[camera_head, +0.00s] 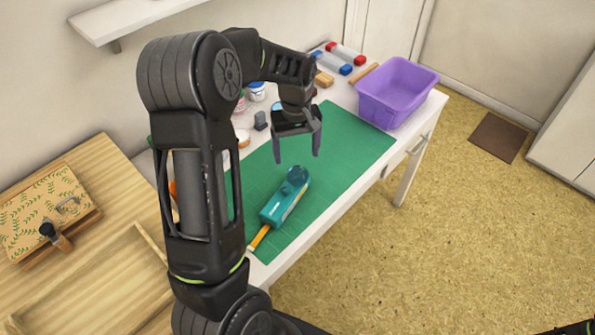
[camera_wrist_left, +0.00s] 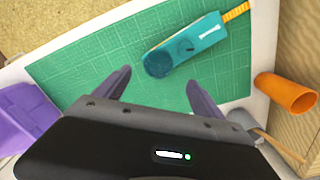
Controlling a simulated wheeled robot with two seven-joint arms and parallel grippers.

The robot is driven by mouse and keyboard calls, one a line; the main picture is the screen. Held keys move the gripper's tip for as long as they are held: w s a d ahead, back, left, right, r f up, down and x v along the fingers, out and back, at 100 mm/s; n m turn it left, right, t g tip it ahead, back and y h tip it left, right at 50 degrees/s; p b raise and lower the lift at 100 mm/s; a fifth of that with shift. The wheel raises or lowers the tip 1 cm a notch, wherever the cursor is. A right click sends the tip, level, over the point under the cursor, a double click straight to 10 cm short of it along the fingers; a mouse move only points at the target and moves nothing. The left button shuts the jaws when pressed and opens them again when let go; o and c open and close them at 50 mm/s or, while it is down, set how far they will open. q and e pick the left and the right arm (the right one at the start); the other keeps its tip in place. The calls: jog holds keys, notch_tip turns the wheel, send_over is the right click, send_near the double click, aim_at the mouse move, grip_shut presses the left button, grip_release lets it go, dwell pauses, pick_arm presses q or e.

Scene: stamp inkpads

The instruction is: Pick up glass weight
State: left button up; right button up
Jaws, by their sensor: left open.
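A rounded, dark teal, see-through-looking piece (camera_head: 297,174), which seems to be the glass weight, is at the far end of a teal block (camera_head: 277,207) on the green mat (camera_head: 345,140). It also shows in the left wrist view (camera_wrist_left: 158,64). I cannot tell whether it rests on the block or beside it. My left gripper (camera_head: 297,150) is open and empty, fingers pointing down, above the mat near the rounded piece. In the left wrist view the fingertips (camera_wrist_left: 158,78) are apart, with the rounded piece between and just beyond them.
A yellow-orange strip (camera_head: 259,238) extends from the block's near end. A purple bin (camera_head: 397,90) stands at the table's right. Jars (camera_head: 256,92) and a dark small block (camera_head: 261,120) line the back. The mat's right part is clear.

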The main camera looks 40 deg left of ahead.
aim_at(297, 171)
pick_arm(q)
jog(key=shift+w+f, duration=0.1)
jog(key=shift+f, duration=1.3)
jog(key=shift+p, duration=0.3)
jog(key=shift+f, duration=0.45)
notch_tip(297, 171, down, 4)
jog(key=shift+f+p, duration=0.15)
jog(key=shift+p, duration=0.65)
